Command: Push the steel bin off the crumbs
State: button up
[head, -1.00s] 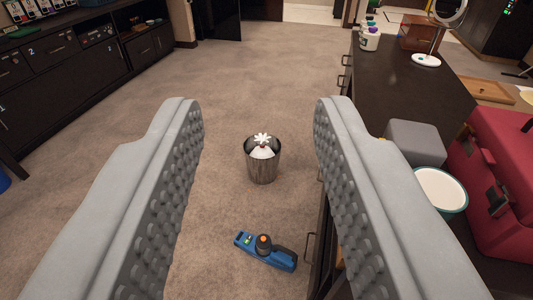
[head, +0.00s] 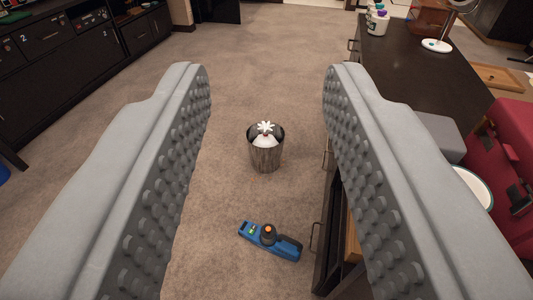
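The steel bin (head: 265,157) stands upright on the carpet, near the middle of the view. A white object with a flower-shaped top (head: 265,134) sits in its mouth. My gripper (head: 268,80) is open and empty, its two grey padded fingers wide apart at left and right. The bin shows in the gap between the fingers, apart from both, and seems to stand well below them. I cannot make out any crumbs; whatever is under the bin is hidden.
A blue handheld device (head: 270,241) lies on the carpet in front of the bin. A dark cabinet (head: 420,90) with an open drawer (head: 335,240) stands close on the right. Dark drawers (head: 60,80) line the left wall. The carpet (head: 265,60) behind the bin is clear.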

aim_at(265, 160)
jog(key=i+j+u, duration=0.15)
jog(key=i+j, duration=0.6)
jog(key=j, duration=0.15)
jog(key=i+j+u, duration=0.15)
jog(key=i+j, duration=0.6)
jog(key=i+j+u, duration=0.15)
jog(key=i+j, duration=0.55)
jog(key=i, duration=0.2)
